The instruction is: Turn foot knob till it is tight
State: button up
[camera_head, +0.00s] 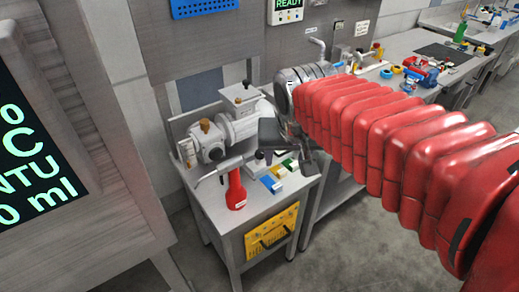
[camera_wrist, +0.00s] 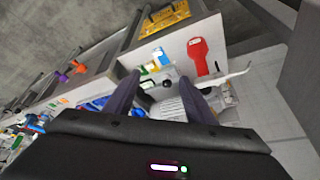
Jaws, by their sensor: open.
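A grey metal machine (camera_head: 240,126) with brown-topped knobs stands on a small steel cabinet (camera_head: 220,212). My gripper (camera_head: 284,160) is over the right side of the cabinet top, beside the machine. In the wrist view its two dark fingers (camera_wrist: 160,80) are spread apart with nothing clamped between them. A small dark round knob (camera_wrist: 167,83), probably the foot knob, shows between the fingertips near a pale base. I cannot tell how far below the fingertips it is. In the head view the gripper partly hides this area, and the knob's tightness cannot be seen.
Small coloured blocks (camera_head: 272,183) lie near my gripper. A yellow panel (camera_head: 270,228) is on the cabinet front. A cluttered bench (camera_head: 400,48) runs behind.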

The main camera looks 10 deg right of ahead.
jog(key=w+a+f+m, duration=0.1)
jog(key=w+f+m, duration=0.15)
jog(key=w, duration=0.85)
jog(key=m+g+h, duration=0.1)
send_over(260, 152)
jog(key=s+a, duration=0.3)
jog(key=s, duration=0.2)
notch_tip(260, 152, down, 7)
jog(key=shift+r, duration=0.15)
jog(key=x, duration=1.3)
jog(key=shift+d+f, duration=0.3)
jog(key=shift+d, duration=0.05)
jog(key=shift+c, duration=0.5)
jog(key=c, duration=0.9)
